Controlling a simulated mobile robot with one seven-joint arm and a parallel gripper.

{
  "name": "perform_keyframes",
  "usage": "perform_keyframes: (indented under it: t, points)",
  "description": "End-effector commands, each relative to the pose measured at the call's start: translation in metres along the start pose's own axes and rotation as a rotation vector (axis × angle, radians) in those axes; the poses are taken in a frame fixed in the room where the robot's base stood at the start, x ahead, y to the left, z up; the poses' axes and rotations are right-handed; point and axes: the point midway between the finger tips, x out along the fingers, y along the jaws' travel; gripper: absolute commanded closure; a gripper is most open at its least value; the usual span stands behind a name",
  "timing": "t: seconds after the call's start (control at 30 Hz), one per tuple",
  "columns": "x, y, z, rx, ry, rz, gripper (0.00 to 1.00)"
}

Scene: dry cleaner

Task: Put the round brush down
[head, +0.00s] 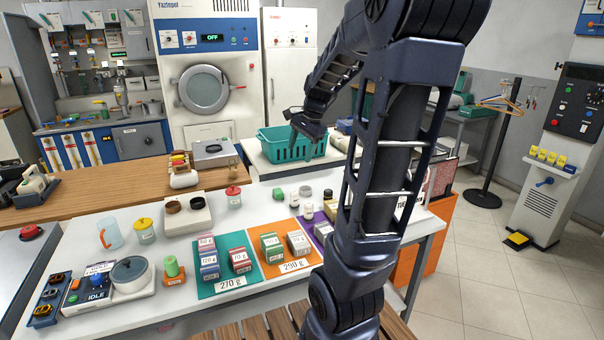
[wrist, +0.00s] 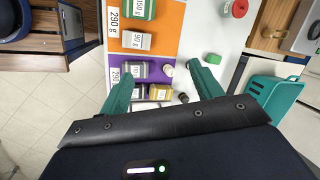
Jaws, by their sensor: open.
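My gripper (head: 308,128) is raised in front of the teal basket in the head view, partly hidden by my own arm. In the wrist view its two teal fingers (wrist: 159,72) are spread wide, with nothing held between them. Below them are a white-lidded jar (wrist: 168,69), a small dark round item (wrist: 184,97) and grey boxes (wrist: 134,69) on the purple mat. I cannot make out for certain which item is the round brush. Two dark round items (head: 173,207) sit on a white stand in the head view; their kind is unclear.
The teal basket (head: 272,146) stands on the white counter behind. The white table holds a green mat (head: 214,290) and an orange mat (head: 263,267) with small boxes. A green block (wrist: 213,58) is near the right finger. Bare white table lies around it.

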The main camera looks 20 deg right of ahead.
Motion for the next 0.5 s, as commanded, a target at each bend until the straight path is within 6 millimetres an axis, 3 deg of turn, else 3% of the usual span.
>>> perform_keyframes:
  t: [0.2, 0.5]
  points:
    - [-0.021, 0.036, 0.050, -0.345, 0.054, -0.019, 0.35]
    - [-0.035, 0.090, 0.106, -0.821, 0.167, 0.000, 0.35]
